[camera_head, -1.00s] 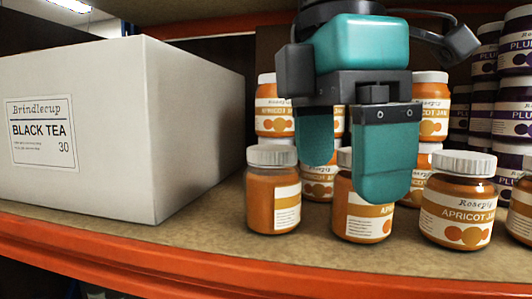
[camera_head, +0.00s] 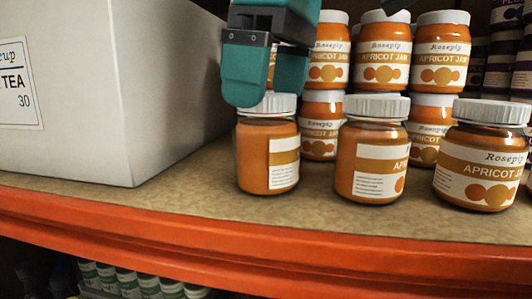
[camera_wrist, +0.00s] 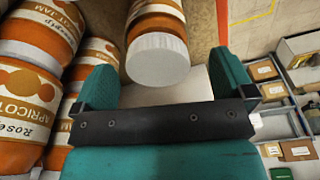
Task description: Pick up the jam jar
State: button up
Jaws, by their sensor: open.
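Several orange apricot jam jars with white lids stand on the shelf. The front-left jam jar (camera_head: 262,160) has its label turned partly to the right. My gripper (camera_head: 268,97) is open just above this jar, with its teal fingers near the lid and partly covering it. In the wrist view, a white-lidded jar (camera_wrist: 158,58) shows in the gap between the open fingers of my gripper (camera_wrist: 161,62). I cannot tell whether either finger touches it. A second front jar (camera_head: 370,160) and a third front jar (camera_head: 482,170) stand to the right.
A white black tea box (camera_head: 150,90) stands close on the left. Stacked apricot jars (camera_head: 382,65) stand behind the front row; purple jars (camera_head: 500,75) are at the far right. An orange shelf edge (camera_head: 230,250) runs along the front, with bare shelf before the jars.

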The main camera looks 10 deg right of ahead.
aim_at(264, 122)
jog(key=f+b, duration=0.2)
jog(key=f, duration=0.1)
jog(key=f+b, duration=0.1)
jog(key=shift+w+a+f, duration=0.3)
jog(key=shift+w, duration=0.05)
jog(key=shift+r, duration=0.1)
jog(key=c, duration=1.3)
jog(key=shift+r, duration=0.1)
